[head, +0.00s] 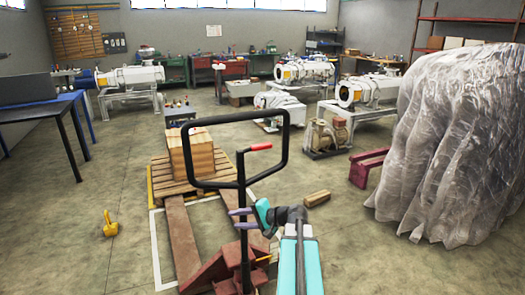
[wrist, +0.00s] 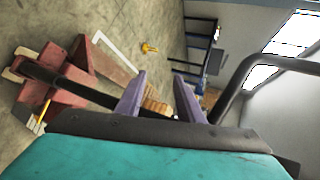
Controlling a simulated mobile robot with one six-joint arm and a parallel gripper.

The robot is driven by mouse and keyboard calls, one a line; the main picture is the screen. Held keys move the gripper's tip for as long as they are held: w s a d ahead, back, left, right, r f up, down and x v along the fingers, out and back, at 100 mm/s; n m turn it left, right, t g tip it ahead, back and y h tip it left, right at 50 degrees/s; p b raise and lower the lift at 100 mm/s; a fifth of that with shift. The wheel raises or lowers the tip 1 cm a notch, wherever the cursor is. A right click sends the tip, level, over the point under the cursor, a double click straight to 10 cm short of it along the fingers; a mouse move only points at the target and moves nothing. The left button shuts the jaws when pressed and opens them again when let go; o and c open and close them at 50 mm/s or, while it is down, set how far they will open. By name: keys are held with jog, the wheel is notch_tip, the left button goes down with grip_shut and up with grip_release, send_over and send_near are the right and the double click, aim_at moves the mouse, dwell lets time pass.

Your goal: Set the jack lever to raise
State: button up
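The pallet jack's tall black loop handle (head: 283,135) stands upright in the middle of the head view. A small lever with a red grip (head: 261,147) sticks out to the right inside the loop. My gripper (head: 234,218) is well below the lever, level with the handle shaft (head: 240,180). Its two purple fingers are apart and hold nothing that I can see. In the wrist view the open fingers (wrist: 159,76) show with the dark shaft (wrist: 85,93) running behind them and the loop (wrist: 235,85) at the right. The lever cannot be made out there.
The jack's red base (head: 222,270) and forks are on the floor. A wooden pallet (head: 165,185) carries a box (head: 192,153). A plastic-wrapped load (head: 450,140) stands at right. A wooden block (head: 317,198) and a yellow object (head: 109,225) lie on otherwise open floor.

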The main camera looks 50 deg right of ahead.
jog(key=s+d+r+m+t+h, duration=0.2)
jog(key=s+d+r+t, duration=0.15)
jog(key=d+r, duration=0.75)
jog(key=m+t+h, duration=0.1)
jog(key=t+h, duration=0.1)
send_near(265, 148)
jog(key=s, duration=0.2)
jog(key=shift+s+d+p, duration=0.15)
jog(key=shift+s+p, duration=0.05)
jog(key=shift+p, duration=0.1)
jog(key=shift+w, duration=0.15)
jog(key=w+p, duration=0.3)
jog(key=w, duration=1)
jog(key=shift+w, duration=0.3)
grip_shut()
